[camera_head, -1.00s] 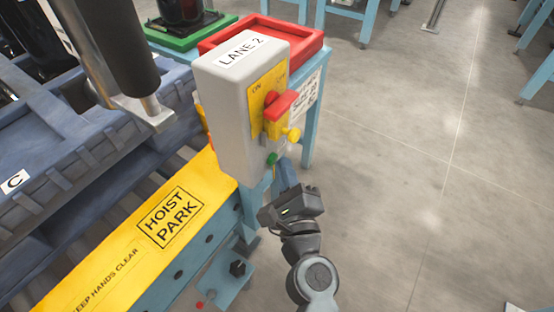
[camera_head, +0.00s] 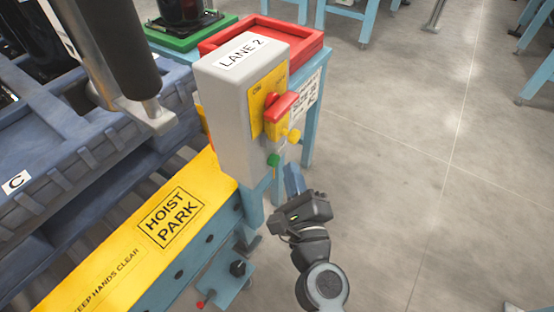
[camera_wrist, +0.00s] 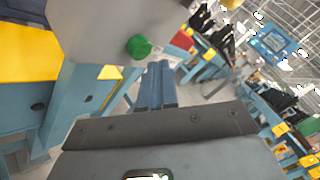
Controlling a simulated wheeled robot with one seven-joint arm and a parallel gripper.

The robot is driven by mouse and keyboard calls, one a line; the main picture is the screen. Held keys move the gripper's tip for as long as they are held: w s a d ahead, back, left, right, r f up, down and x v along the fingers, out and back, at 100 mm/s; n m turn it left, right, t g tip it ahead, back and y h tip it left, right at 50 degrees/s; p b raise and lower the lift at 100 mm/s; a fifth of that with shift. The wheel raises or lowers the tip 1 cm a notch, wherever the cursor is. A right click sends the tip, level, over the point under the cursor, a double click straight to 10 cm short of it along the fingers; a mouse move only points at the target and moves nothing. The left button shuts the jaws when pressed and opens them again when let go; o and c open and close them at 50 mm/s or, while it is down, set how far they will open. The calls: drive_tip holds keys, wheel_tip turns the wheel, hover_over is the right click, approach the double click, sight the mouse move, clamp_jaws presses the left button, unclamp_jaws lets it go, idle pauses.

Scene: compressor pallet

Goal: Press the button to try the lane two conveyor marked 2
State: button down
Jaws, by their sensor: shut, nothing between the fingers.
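A grey control box (camera_head: 225,115) with a "LANE 2" label (camera_head: 243,50) stands beside the yellow beam. Its front has a yellow plate with a red rotary handle (camera_head: 281,106), a yellow knob (camera_head: 293,136) and, lowest, a green button (camera_head: 273,160). The green button also shows in the wrist view (camera_wrist: 139,46), up and left of my fingertips. My gripper (camera_head: 292,172) is shut and empty, with blue fingers, just right of and below the green button. A gap shows between them. In the wrist view the shut fingers (camera_wrist: 157,72) point ahead past the box's lower edge.
A yellow "HOIST PARK" beam (camera_head: 120,250) runs along the left, with a blue ribbed pallet (camera_head: 50,180) behind it. A small blue bracket with a black knob (camera_head: 237,268) sits low. A red tray (camera_head: 305,48) is behind the box.

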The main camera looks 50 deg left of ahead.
drive_tip(key=shift+d, duration=0.1)
drive_tip(key=d, duration=0.2)
drive_tip(key=w+d, duration=0.1)
drive_tip(key=d, duration=0.1)
drive_tip(key=shift+w+d+p, duration=0.1)
drive_tip(key=shift+d+p, duration=0.25)
drive_tip(key=shift+p, duration=0.05)
idle(0.7)
